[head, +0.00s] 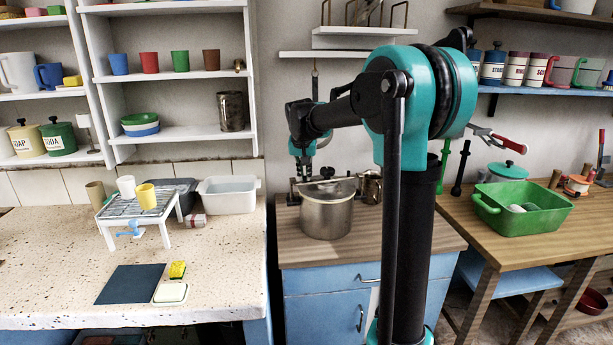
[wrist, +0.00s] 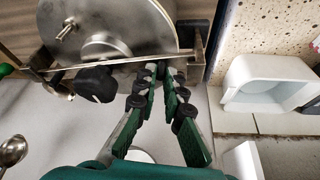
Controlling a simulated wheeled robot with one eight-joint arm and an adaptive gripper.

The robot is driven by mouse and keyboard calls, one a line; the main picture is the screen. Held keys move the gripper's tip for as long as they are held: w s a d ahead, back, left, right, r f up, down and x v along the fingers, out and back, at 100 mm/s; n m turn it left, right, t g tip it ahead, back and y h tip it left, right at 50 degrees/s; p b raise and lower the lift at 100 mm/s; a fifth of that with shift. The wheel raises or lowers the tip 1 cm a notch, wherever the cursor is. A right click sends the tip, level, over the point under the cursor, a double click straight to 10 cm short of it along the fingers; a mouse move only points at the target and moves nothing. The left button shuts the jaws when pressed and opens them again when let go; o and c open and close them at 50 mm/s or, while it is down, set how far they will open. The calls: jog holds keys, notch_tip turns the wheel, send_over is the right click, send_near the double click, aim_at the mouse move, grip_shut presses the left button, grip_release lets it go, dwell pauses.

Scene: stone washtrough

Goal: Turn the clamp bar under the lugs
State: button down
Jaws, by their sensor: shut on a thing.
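The steel pot (head: 327,216) stands on the wooden top of the blue cabinet, its lid on. In the wrist view the round lid (wrist: 120,30) shows from above, with the flat metal clamp bar (wrist: 126,61) lying across it. A black knob (wrist: 96,84) sits at the bar. A metal lug (wrist: 197,48) shows by the bar's right end; another metal fitting (wrist: 60,87) shows near its left end. My gripper (wrist: 160,70) is shut on the bar, right of the knob. Whether the bar's ends are under the lugs cannot be told.
A metal jug (head: 370,187) stands close to the pot's right. A white basin (head: 228,195) is on the speckled counter to its left, also in the wrist view (wrist: 265,82). A shelf (head: 345,56) hangs above.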

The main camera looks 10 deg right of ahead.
jog(key=shift+w+m, duration=0.25)
jog(key=shift+m, duration=0.05)
jog(key=c, duration=1.6)
grip_release()
